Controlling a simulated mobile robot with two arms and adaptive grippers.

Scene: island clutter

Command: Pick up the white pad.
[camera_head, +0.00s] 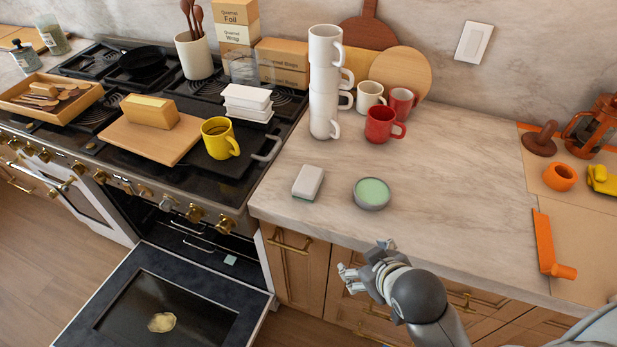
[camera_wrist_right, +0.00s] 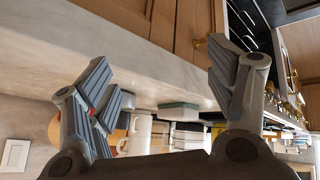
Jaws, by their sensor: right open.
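The white pad (camera_head: 308,182) is a small block with a white top and a thin green underside. It lies flat on the marble counter near its front left edge, left of the round green-topped tin (camera_head: 371,193). In the right wrist view, which looks upside down, the pad (camera_wrist_right: 178,112) shows beyond the fingers, between them. My right gripper (camera_head: 366,258) is open and empty in front of the counter's front edge, to the right of the pad and nearer to me. Its spread fingers (camera_wrist_right: 158,72) touch nothing that I can see. My left gripper is out of view.
Stacked white mugs (camera_head: 325,85) and a red mug (camera_head: 381,125) stand behind the pad. The stove (camera_head: 215,185) is to its left, with a yellow mug (camera_head: 219,138) and an open oven door (camera_head: 165,300). An orange object (camera_head: 545,245) lies at right. The counter's middle is clear.

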